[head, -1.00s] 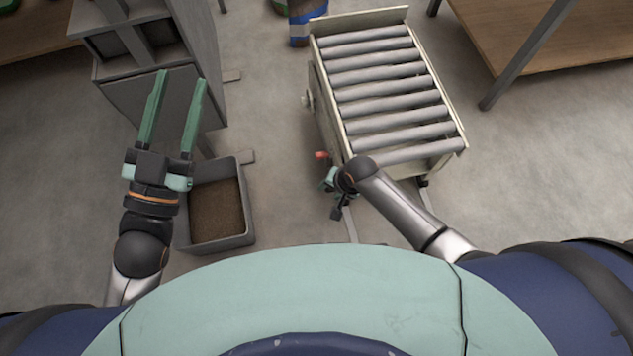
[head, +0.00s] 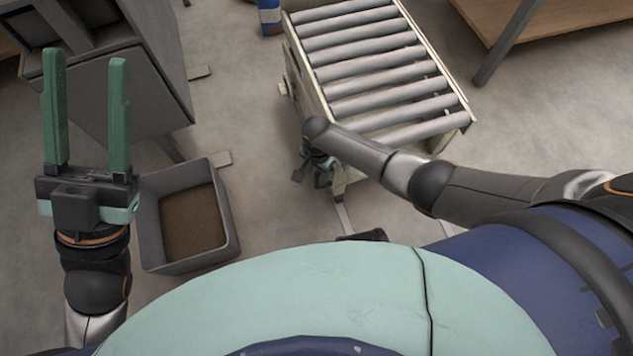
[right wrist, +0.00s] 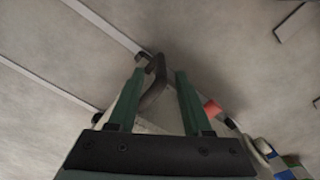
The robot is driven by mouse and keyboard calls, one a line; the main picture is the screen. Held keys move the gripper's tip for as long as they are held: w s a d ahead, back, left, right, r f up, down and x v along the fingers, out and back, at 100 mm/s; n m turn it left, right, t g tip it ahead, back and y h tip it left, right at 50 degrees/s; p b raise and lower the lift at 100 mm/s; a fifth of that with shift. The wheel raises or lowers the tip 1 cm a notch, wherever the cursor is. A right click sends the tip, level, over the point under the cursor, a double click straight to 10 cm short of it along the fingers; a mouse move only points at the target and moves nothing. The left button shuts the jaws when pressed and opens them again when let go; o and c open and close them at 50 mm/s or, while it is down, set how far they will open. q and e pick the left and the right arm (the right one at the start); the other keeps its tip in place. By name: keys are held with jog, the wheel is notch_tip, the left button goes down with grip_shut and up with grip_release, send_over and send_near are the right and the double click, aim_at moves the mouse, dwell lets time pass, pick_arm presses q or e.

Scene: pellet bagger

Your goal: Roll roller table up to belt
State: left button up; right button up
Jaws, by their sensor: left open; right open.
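The roller table (head: 375,72), a cream frame with several grey rollers, stands on the floor at the upper right of the head view. My right gripper (head: 312,172) is at its near left corner, low beside the frame, partly hidden by my own arm. In the right wrist view my right gripper (right wrist: 160,74) is open, with a dark handle (right wrist: 154,84) between its fingers and a red knob (right wrist: 212,108) just right of them. My left gripper (head: 87,60) is open and empty at the left. I cannot make out the belt.
A grey machine (head: 125,75) stands at the upper left. A grey bin (head: 152,225) with brown contents sits on the floor below it. A wooden bench (head: 560,40) with a metal leg fills the upper right corner. Floor between bin and roller table is clear.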

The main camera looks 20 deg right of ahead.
aim_at(316, 179)
notch_tip(316, 179, down, 5)
jog(key=b, duration=0.3)
pick_arm(q)
jog(key=f, duration=0.4)
jog(key=shift+w+d+f, duration=0.15)
jog(key=shift+d+f, duration=0.05)
jog(key=shift+d, duration=0.1)
pick_arm(e)
jog(key=shift+r, duration=0.1)
jog(key=c, duration=0.7)
grip_shut()
jog(key=shift+w+a+r, duration=0.1)
jog(key=shift+a, duration=0.05)
